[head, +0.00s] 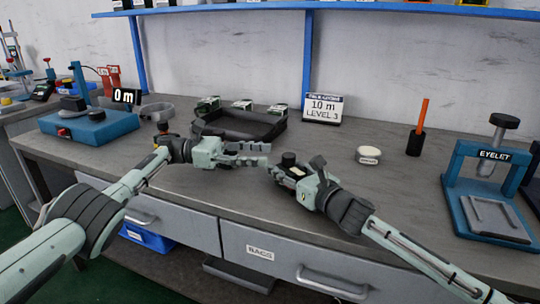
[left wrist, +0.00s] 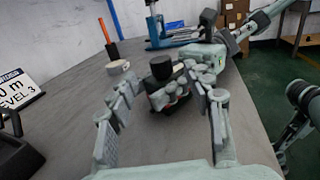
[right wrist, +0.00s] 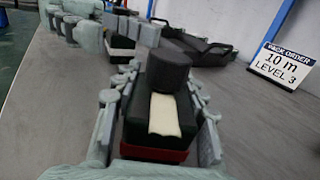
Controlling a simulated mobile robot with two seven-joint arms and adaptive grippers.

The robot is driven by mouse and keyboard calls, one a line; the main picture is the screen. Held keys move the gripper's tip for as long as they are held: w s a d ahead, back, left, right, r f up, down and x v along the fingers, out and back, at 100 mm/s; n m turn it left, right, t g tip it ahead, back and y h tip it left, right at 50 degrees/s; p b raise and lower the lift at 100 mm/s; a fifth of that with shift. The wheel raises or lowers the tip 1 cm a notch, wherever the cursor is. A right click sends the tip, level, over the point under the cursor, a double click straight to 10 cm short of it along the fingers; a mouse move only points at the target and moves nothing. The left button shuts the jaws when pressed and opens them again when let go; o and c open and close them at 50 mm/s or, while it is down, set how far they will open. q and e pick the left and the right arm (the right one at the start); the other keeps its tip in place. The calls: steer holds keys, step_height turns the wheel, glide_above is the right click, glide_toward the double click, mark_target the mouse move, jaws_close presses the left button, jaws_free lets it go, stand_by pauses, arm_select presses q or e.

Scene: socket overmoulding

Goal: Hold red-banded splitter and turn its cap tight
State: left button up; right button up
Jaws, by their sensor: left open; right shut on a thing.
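The splitter is a black block with a pale label; its body (right wrist: 150,122) shows a red band (right wrist: 155,154) along its lower near edge in the right wrist view. Its round black cap (right wrist: 168,70) sits on top, and also shows in the head view (head: 289,159) and left wrist view (left wrist: 161,67). My right gripper (head: 282,170) is shut on the splitter's body, with fingers along both sides, close over the bench. My left gripper (head: 268,154) is open and empty, just left of the splitter. In the left wrist view its fingers (left wrist: 160,88) point at the splitter, apart from the cap.
A dark tray (head: 238,126) stands behind my left gripper. A work order sign (head: 322,108) is at the back. To the right are a white round item (head: 368,155), a black holder with an orange stick (head: 416,142) and a blue eyelet press (head: 488,195). The bench front is clear.

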stand_by(0.3)
steer(key=o, duration=1.3)
